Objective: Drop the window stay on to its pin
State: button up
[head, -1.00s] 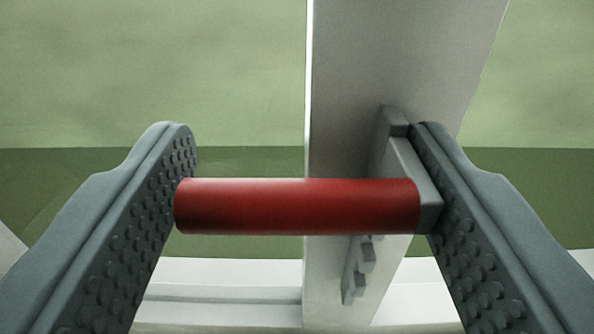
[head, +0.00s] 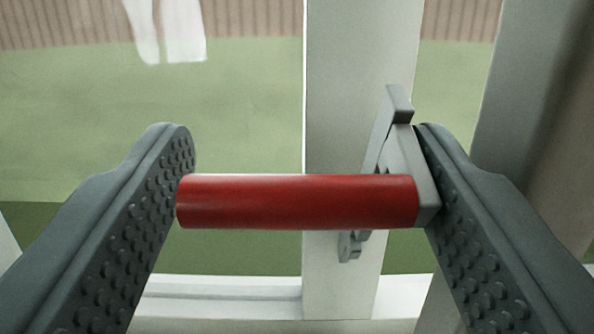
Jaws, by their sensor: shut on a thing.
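The window stay shows as a red cylindrical handle (head: 298,201) with a grey metal plate at its right end and a grey bar (head: 391,125) behind it. My gripper (head: 302,165) is shut on the red handle, which lies level between the two studded fingers, one at each end. The grey bar slants in front of a pale window post. A small notched grey piece (head: 350,246) shows below the handle against the post; I cannot tell whether it is the stay's lower part or a separate fitting. I cannot make out the pin.
The pale upright post (head: 345,60) stands just behind the handle. A white sill (head: 220,290) runs along the bottom. Another pale upright (head: 530,90) stands at the right. Green ground and a brown ribbed fence (head: 255,20) lie beyond the window.

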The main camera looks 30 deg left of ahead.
notch_tip(320, 180, down, 6)
jog(key=s+d, duration=0.2)
jog(key=s, duration=0.1)
jog(key=shift+s+d+f, duration=0.1)
jog(key=shift+f, duration=1.4)
jog(key=o, duration=1)
jog(key=r+v, duration=0.1)
jog(key=v, duration=0.3)
jog(key=r+v, duration=0.1)
jog(key=v, duration=0.3)
jog(key=r+v, duration=0.1)
jog(key=v, duration=0.3)
jog(key=shift+v, duration=0.75)
jog(key=shift+r, duration=0.15)
